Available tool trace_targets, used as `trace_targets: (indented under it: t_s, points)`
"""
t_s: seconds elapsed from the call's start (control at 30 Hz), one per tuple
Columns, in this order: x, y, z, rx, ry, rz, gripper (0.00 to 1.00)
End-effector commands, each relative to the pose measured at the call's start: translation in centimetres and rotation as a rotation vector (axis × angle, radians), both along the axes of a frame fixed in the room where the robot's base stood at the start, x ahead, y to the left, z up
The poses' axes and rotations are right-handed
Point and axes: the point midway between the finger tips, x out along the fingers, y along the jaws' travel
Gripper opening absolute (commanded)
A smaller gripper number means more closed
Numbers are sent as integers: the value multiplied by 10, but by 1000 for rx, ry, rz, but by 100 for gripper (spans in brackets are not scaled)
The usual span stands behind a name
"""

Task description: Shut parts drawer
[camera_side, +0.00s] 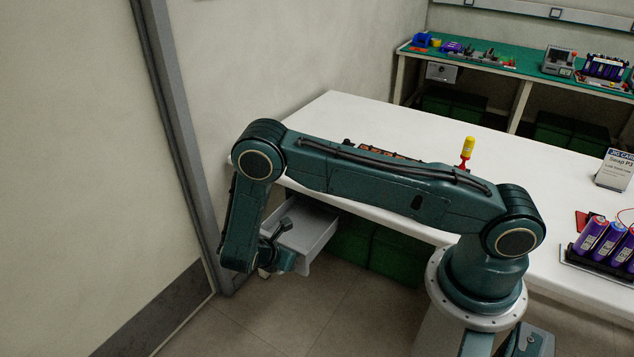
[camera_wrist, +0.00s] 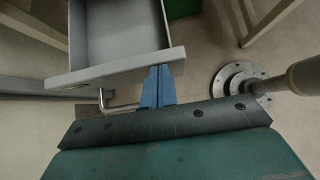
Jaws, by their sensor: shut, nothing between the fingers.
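The parts drawer (camera_side: 306,234) is a grey open-topped box, pulled out from under the white bench. In the wrist view the drawer (camera_wrist: 120,68) looks empty, with a metal bar handle (camera_wrist: 118,106) on its front. My gripper (camera_wrist: 160,72) is shut and empty, its blue fingers at the right part of the drawer's front panel. The fingertips overlap the panel's edge in the picture; I cannot tell whether they touch it. In the side view my gripper (camera_side: 272,246) is at the drawer's front, partly hidden by my wrist.
The white bench (camera_side: 340,112) stands above the drawer. Green crates (camera_side: 385,252) sit under it, right of the drawer. A wall and grey door frame (camera_side: 185,125) are close on the left.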

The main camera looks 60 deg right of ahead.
Motion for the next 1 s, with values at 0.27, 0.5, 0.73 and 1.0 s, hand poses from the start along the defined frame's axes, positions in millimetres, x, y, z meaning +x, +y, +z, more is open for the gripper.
trace_targets:
  t_s: [0.27,0.5,0.73,1.0]
  points:
    - [-1,-68,0,-1,1,-8,0]
    - [-2,-130,0,0,1,-8,0]
    - [-1,-173,0,0,-1,-5,0]
    - [0,-194,0,-1,-1,-1,0]
